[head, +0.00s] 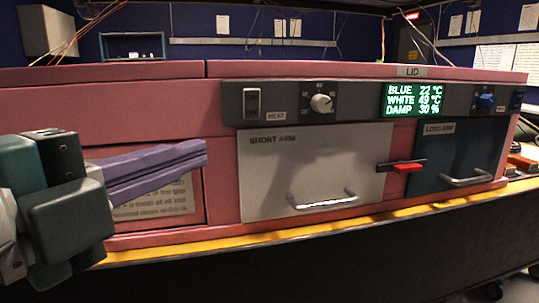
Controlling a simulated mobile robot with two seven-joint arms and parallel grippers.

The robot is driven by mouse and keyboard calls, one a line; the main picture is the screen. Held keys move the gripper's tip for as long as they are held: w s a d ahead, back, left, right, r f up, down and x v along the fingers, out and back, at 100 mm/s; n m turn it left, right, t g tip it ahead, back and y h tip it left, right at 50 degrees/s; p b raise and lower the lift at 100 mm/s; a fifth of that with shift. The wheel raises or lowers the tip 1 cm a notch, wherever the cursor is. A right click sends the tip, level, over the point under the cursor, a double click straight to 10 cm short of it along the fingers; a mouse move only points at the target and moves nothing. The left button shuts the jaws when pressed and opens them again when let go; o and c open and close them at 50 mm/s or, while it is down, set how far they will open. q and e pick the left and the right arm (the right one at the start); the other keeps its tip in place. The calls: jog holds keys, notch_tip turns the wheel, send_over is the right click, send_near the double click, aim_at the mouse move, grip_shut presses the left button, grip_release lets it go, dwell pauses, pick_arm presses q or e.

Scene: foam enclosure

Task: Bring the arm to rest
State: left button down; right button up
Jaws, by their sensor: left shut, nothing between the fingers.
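My left gripper (202,153) comes in from the left with long purple fingers, closed together and empty. It is in front of the left part of a pink foam enclosure (150,95) and hides part of a printed label panel (160,205). I cannot tell from this view whether the fingers touch the enclosure. My right gripper does not show.
The enclosure has a white door (315,165) marked SHORT ARM, a dark door (460,150) marked LONG ARM, a red latch (408,167) between them, and a control strip with a lit display (412,100). A yellow edge (250,243) runs along its front.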

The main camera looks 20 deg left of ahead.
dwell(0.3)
pick_arm(q)
jog(key=s+f+n+g+y+p, duration=0.2)
jog(key=s+f+n+g+p, duration=0.1)
jog(key=s+n+g+p, duration=0.5)
jog(key=s+f+n+g+y+p, duration=0.1)
jog(key=s+f+n+g+p, duration=0.2)
jog(key=s+n+g+p, duration=0.5)
notch_tip(320, 180, up, 36)
jog(key=a+n+t+p, duration=0.1)
jog(key=t+p, duration=0.1)
jog(key=p, duration=3.2)
jog(key=shift+s+r+n+p, duration=0.15)
jog(key=shift+s+n+p, duration=0.05)
jog(key=shift+n+p, duration=0.2)
jog(key=shift+a, duration=0.1)
